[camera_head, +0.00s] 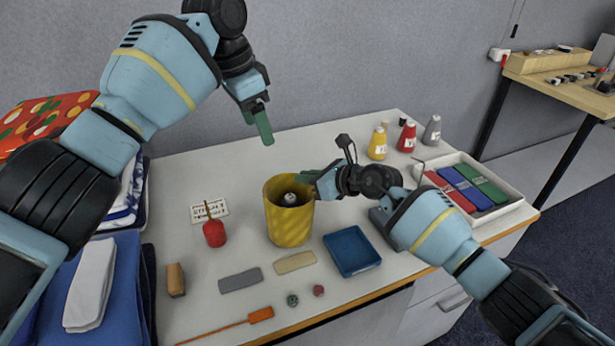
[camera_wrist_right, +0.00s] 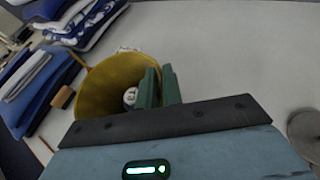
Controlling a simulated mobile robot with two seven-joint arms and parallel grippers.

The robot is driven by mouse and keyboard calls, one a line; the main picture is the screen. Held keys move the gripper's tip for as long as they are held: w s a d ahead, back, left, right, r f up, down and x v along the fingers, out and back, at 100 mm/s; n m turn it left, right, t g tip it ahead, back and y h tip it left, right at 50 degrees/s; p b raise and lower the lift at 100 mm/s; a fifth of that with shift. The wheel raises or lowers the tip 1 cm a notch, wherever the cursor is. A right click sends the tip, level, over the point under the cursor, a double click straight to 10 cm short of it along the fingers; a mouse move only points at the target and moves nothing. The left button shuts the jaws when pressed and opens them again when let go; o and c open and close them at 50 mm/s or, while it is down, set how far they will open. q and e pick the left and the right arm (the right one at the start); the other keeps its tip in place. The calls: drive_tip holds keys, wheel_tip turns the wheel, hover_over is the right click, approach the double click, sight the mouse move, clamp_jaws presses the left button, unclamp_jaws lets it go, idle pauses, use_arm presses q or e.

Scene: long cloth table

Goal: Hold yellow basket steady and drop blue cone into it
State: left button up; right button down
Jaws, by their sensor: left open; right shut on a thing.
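The yellow basket (camera_head: 290,226) stands upright on the table, and its open top fills the middle of the right wrist view (camera_wrist_right: 95,90). My right gripper (camera_head: 318,182) is shut on the basket's right rim; its green fingers also show at the wall in the right wrist view (camera_wrist_right: 158,88). My left gripper (camera_head: 263,125) is open, above and slightly left of the basket, with nothing seen in it. A small pale and dark thing (camera_head: 290,199) lies inside the basket; I cannot tell whether it is the blue cone. No blue cone is clearly visible elsewhere.
A red bottle-like thing (camera_head: 214,232) and a label card (camera_head: 209,211) are left of the basket. A blue tray (camera_head: 351,251) is at its front right. Yellow (camera_head: 377,145), red and grey bottles stand behind. Folded cloths (camera_head: 75,280) fill the left side.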

drive_tip(key=shift+s+f, duration=0.15)
drive_tip(key=shift+f, duration=0.4)
drive_tip(key=c, duration=1.5)
unclamp_jaws()
drive_tip(key=shift+c, duration=0.2)
drive_tip(key=shift+o, duration=0.3)
drive_tip(key=shift+r, duration=0.2)
drive_tip(key=shift+r, duration=0.1)
drive_tip(key=shift+d+r, duration=0.1)
drive_tip(key=v, duration=1.1)
drive_tip(key=shift+d, duration=0.35)
drive_tip(key=shift+s, duration=0.2)
